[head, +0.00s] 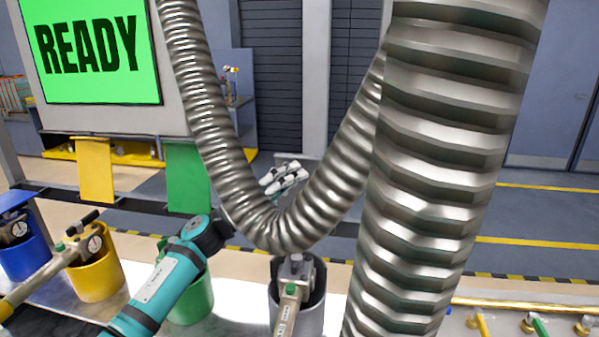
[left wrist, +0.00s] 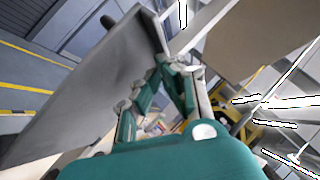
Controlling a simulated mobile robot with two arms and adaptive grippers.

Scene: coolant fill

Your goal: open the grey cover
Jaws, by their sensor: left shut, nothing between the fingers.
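A flat grey panel (left wrist: 95,95), which looks like the grey cover, fills the left of the left wrist view at a tilt. Its edge is close to my left gripper (left wrist: 178,68); I cannot tell whether they touch. The left gripper is shut with nothing held. In the head view the left gripper (head: 284,178) shows partly behind a curved metal hose, with white and dark finger parts. My right gripper is not in view.
A thick ribbed hose (head: 435,170) and a thinner looping hose (head: 205,110) cross the view. A yellow flap (head: 96,170) and a green flap (head: 186,178) hang below the READY screen (head: 98,50). A grey cup (head: 312,318) and a yellow cup (head: 103,280) hold nozzles.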

